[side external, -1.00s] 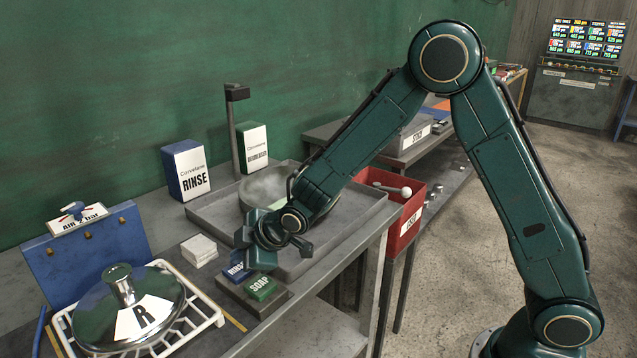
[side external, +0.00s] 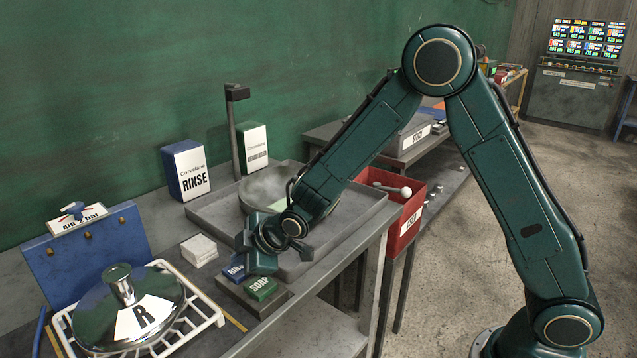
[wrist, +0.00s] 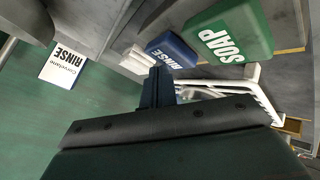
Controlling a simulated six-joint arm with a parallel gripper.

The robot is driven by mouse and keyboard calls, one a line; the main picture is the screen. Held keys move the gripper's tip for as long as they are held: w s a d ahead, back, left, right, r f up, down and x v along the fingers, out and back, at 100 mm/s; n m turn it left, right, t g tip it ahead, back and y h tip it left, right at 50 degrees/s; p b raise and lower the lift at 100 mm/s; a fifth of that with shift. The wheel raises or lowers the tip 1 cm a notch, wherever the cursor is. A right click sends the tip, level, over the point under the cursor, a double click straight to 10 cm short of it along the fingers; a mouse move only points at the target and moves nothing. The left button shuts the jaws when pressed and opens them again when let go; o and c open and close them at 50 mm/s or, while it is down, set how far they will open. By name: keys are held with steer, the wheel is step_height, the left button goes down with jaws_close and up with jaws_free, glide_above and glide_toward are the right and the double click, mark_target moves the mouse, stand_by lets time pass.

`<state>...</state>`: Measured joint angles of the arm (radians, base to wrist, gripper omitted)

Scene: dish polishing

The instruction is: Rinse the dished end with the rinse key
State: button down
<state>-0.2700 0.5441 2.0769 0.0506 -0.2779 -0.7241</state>
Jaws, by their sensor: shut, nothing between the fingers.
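The blue RINSE key (side external: 234,273) sits beside the green SOAP key (side external: 261,288) on a dark block. The RINSE key (wrist: 172,51) also shows in the wrist view, with the SOAP key (wrist: 231,32) to its right. My gripper (side external: 262,264) is shut and empty, low over the RINSE key and partly hiding it in the side view. In the wrist view its fingers (wrist: 158,86) are close to the RINSE key; I cannot tell whether they touch it. A grey round dish (side external: 262,188) lies in the grey tray (side external: 210,215), partly behind my arm.
A shiny dome marked R (side external: 88,311) lies on a white rack (side external: 205,322) at front left. A blue panel (side external: 95,262), white pads (side external: 199,250) and a RINSE box (side external: 186,170) stand nearby. A post (side external: 235,135) rises behind the tray. A red bin (side external: 405,225) is at right.

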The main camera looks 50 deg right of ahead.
steer(key=shift+f, duration=0.6)
stand_by(1.1)
steer(key=shift+r, duration=1.05)
steer(key=shift+r, duration=0.15)
steer(key=shift+r, duration=2.35)
steer(key=shift+d+r, duration=0.1)
